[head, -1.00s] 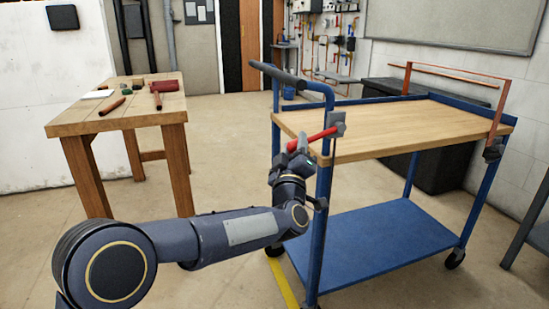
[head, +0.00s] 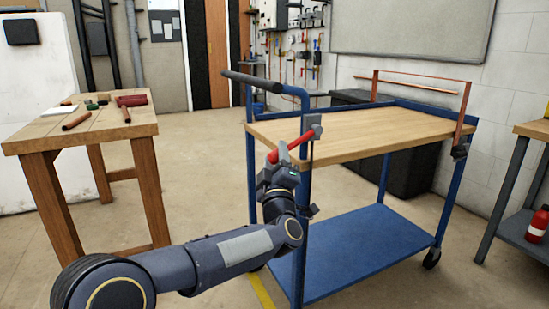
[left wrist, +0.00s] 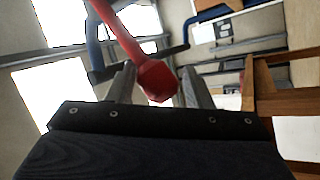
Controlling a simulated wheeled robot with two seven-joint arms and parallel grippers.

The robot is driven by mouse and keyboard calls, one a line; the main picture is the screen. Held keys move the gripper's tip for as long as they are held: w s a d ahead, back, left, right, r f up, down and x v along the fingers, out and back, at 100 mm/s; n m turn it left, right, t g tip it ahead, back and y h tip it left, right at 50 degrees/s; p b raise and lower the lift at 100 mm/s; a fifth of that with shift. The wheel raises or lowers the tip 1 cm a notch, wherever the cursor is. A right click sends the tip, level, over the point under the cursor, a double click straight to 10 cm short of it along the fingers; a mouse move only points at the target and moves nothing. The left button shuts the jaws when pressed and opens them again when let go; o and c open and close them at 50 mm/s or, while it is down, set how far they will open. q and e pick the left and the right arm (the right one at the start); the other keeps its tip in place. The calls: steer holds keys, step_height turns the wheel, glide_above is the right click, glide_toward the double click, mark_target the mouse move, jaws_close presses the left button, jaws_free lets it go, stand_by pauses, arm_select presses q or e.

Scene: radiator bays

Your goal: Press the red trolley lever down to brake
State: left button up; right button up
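The red lever (head: 293,147) sits on a grey bracket at the handle-end post of the blue trolley (head: 350,140). It slants down and left from the bracket to its end knob. My left gripper (head: 275,164) is at the knob, just left of the trolley post. In the left wrist view, the lever's red knob (left wrist: 157,80) shows between the two fingers of my left gripper (left wrist: 158,88). The fingers stand apart, one on each side of it; I cannot tell whether they touch it. My right gripper is not in view.
A wooden table (head: 90,128) with tools on it stands at the left. A dark bin (head: 405,160) is behind the trolley. A workbench (head: 525,200) with a red extinguisher (head: 538,225) is at the right. Floor between table and trolley is clear.

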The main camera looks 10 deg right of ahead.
arm_select(q)
steer(key=shift+o, duration=1)
steer(key=shift+d+f, duration=0.3)
steer(key=shift+r, duration=0.1)
steer(key=shift+s, duration=0.1)
steer(key=p+v, duration=0.1)
steer(key=v, duration=0.6)
steer(key=shift+s, duration=0.35)
steer(key=shift+a, duration=0.15)
